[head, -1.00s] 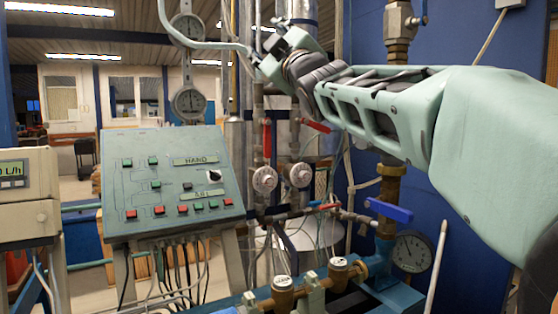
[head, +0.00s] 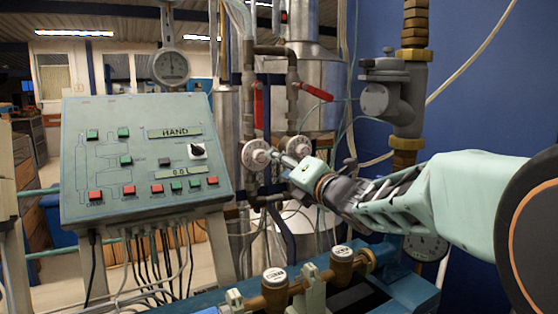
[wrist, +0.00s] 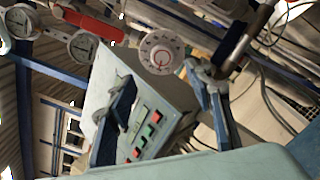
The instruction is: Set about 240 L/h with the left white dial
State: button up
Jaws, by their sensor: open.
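The left white dial (head: 256,153) is a round knob on the pipework, with the right white dial (head: 299,147) beside it. My gripper (head: 277,157) reaches in from the right, its tip close to the left dial and partly in front of the right one. In the wrist view, one white dial (wrist: 161,52) with a red mark at its centre shows beyond and between the spread fingers of my gripper (wrist: 163,80). The fingers look apart from the dial. The head view does not show clearly whether they touch it.
The control panel (head: 145,150) with buttons and a "HAND" label stands left of the dials. Red-handled valves (head: 258,108) are above them. Brass fittings (head: 275,285) stand on the blue bench below. A grey valve body (head: 392,98) is at the right.

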aim_at(262, 158)
jog(key=p+x, duration=0.1)
jog(key=x, duration=0.9)
jog(key=shift+w+a+f, duration=0.15)
jog(key=shift+w+a, duration=0.05)
jog(key=shift+w, duration=0.1)
jog(key=c, duration=1.2)
